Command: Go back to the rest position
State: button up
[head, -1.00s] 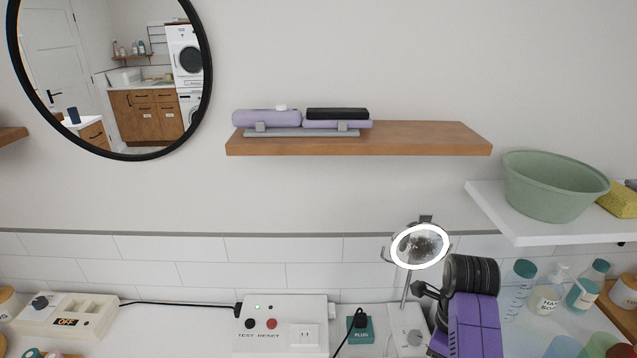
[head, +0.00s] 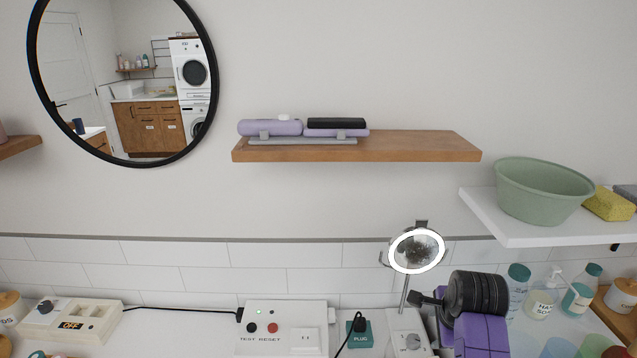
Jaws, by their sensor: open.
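My purple and black arm rises at the lower right of the head view, in front of the counter. My gripper (head: 424,298) shows as a small dark shape at the left of the arm's black ribbed part, pointing left. It is open and I see nothing held in it. It is close to the lit round mirror (head: 417,251) on its stand, a little below the ring. The fingers are small and partly hidden, and I cannot tell whether they touch the stand.
A wooden shelf (head: 420,147) carries a purple and black device (head: 270,128). A green basin (head: 540,190) and yellow sponge (head: 608,204) sit on a white shelf (head: 490,223). Bottles (head: 577,296) stand right of my arm. A test box (head: 284,328) and a plug (head: 360,325) lie left.

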jog(key=s+a+n+t+b, duration=0.2)
jog(key=s+n, duration=0.4)
jog(key=s, duration=0.9)
jog(key=s+a+n+t+b, duration=0.2)
jog(key=s+n, duration=0.4)
jog(key=s, duration=1)
jog(key=s+a+n+t+y+b, duration=0.1)
jog(key=s+n+t, duration=0.4)
jog(key=s, duration=1)
jog(key=shift+s+a+n+t+b, duration=0.15)
jog(key=shift+a+n+t+b, duration=0.15)
jog(key=shift+a+n+b, duration=0.65)
